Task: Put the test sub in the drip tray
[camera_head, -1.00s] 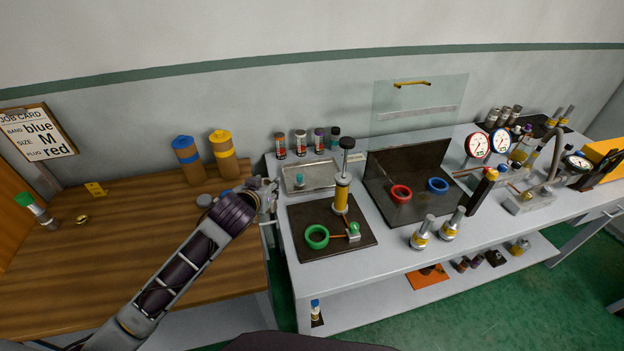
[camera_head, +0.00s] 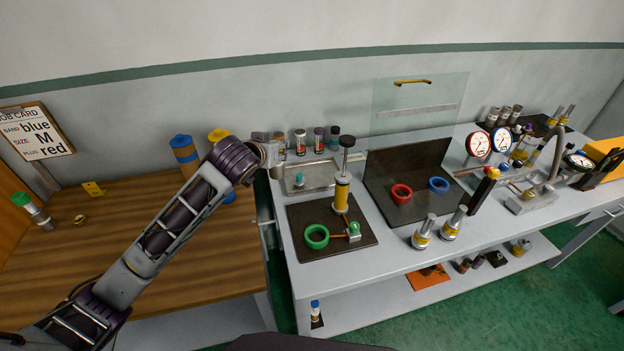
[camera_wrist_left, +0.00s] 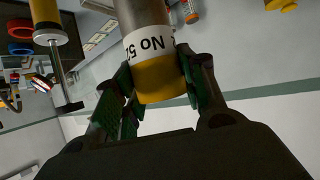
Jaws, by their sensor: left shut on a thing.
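My left gripper (camera_wrist_left: 160,85) is shut on a silver cylinder (camera_wrist_left: 150,42) with an orange-yellow end and a white "No 5" label, which I take to be the test sub. In the head view my left gripper (camera_head: 272,150) is at the back left of the grey bench, just above the left end of a shallow metal tray, which I take to be the drip tray (camera_head: 325,187). The arm and fingers mostly hide the held cylinder there. A small teal-topped item (camera_head: 299,180) stands in the tray. My right gripper is not in view.
Several small capped cylinders (camera_head: 319,140) stand behind the tray. A yellow cylinder with a black-topped rod (camera_head: 342,190) rises close to the tray's right front. A dark mat (camera_head: 296,240) with a green ring (camera_head: 317,237) lies in front. A wooden table (camera_head: 190,270) is at left.

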